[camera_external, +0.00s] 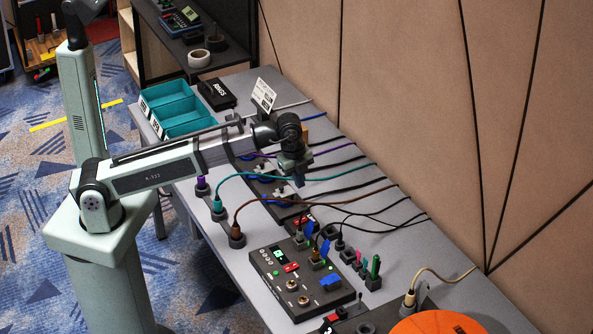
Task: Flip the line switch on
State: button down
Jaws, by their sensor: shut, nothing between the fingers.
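My gripper (299,180) is at the end of the outstretched arm, above the middle of the table (455,297). Its fingers are small and dark here; they are shut with nothing between them. A dark control box (318,297) sits on the table nearer the camera, below and apart from my gripper in the picture. It has a small green display (279,255), a red switch-like part (291,267), round knobs and blue parts on top. I cannot tell which part is the line switch, or its position. Part of the table under my gripper is hidden by the arm.
Several coloured cables cross the table towards the wall, some passing near my gripper. A teal bin (170,101) and black box (216,94) stand at the far end. An orange round object (437,323) and another dark device (333,323) are at the bottom edge.

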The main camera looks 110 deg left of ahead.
aim_at(306, 219)
jog(key=shift+w+a+f, duration=0.25)
jog(key=shift+f, duration=2.05)
jog(key=shift+w+a+f, duration=0.3)
jog(key=shift+f, duration=2.05)
jog(key=shift+w+a+f, duration=0.25)
jog(key=shift+f, duration=2.05)
jog(key=shift+w, duration=0.1)
jog(key=shift+w+a+f, duration=0.1)
jog(key=shift+a+f, duration=0.05)
jog(key=shift+f, duration=0.05)
jog(key=shift+s+d, duration=0.2)
